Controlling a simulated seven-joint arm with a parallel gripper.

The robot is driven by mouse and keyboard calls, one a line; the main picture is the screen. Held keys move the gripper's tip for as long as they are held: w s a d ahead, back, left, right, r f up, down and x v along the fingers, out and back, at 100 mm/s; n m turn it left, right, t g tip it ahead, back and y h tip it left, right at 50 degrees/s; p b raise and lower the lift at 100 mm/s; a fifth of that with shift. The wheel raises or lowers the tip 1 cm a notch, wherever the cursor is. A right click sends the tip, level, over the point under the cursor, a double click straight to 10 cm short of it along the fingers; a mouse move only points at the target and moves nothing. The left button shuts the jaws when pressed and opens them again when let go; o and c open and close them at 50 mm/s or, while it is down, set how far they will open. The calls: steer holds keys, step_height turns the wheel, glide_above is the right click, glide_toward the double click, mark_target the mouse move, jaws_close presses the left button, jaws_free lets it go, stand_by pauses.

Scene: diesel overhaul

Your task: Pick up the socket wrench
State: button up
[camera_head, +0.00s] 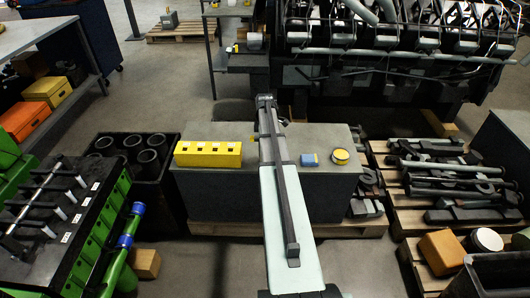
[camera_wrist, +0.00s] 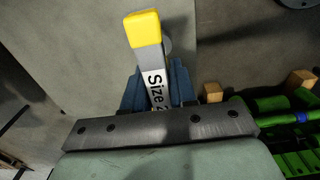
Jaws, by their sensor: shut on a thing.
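The socket wrench (camera_wrist: 154,62) shows in the wrist view as a grey bar with a yellow end and a white label reading "Size" and a partly hidden number. My gripper (camera_wrist: 157,90) has dark blue fingers on both sides of the bar and is shut on it. The wrench's near part is hidden behind the dark wrist plate. In the head view, my arm reaches over the grey workbench and covers most of the gripper. A small yellow bit just left of the arm may be the wrench's end.
A bin of dark cylinders (camera_head: 122,180) stands left. A pallet with metal parts (camera_head: 450,185) lies right. A large engine (camera_head: 390,60) stands behind.

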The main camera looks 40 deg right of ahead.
steer(key=shift+r, duration=0.1)
jaws_close()
step_height(320, 180, up, 10)
steer(key=shift+f, duration=0.1)
stand_by(0.5)
steer(key=shift+o, duration=2.1)
jaws_free()
jaws_close()
steer(key=shift+w, duration=0.1)
